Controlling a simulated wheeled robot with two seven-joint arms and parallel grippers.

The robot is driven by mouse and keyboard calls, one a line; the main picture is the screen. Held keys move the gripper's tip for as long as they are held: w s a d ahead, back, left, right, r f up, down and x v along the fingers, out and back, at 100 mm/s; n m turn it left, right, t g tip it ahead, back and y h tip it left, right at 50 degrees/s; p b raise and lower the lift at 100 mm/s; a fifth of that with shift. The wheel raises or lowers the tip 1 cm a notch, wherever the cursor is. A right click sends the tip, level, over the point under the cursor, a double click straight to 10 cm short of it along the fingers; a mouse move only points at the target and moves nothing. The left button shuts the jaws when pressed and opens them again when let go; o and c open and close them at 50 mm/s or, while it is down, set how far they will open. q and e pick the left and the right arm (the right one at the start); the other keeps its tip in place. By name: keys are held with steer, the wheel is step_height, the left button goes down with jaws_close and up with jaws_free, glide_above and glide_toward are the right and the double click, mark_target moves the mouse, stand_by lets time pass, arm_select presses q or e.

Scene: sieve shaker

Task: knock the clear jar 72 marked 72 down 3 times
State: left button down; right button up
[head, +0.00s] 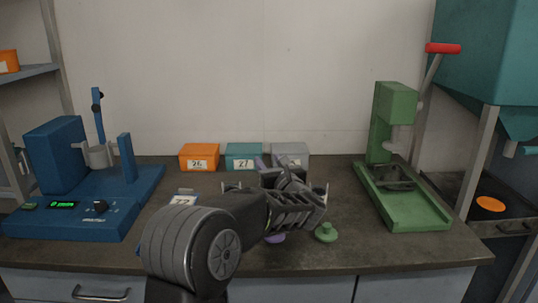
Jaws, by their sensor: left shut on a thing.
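My left gripper (305,203) reaches over the middle of the bench in the head view. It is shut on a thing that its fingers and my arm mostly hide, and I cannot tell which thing. I cannot clearly make out the clear jar marked 72. Small clear shapes show at the edges of the gripper, too covered to read. A white label (183,199) shows just behind my left arm, its number partly hidden. My right gripper is not in view.
A blue machine (60,215) stands left and a green press (405,205) right. Orange (199,152), teal (236,149) and grey (290,149) boxes line the wall. A green knobbed piece (326,233) and a purple piece (275,238) lie near the front edge.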

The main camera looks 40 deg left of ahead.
arm_select(q)
steer(key=shift+f+b, duration=0.55)
steer(key=shift+f, duration=0.95)
step_height(320, 180, down, 4)
steer(key=b, duration=0.6)
steer(key=shift+f, duration=0.3)
steer(key=shift+r+p, duration=0.5)
steer(key=shift+r, duration=1.65)
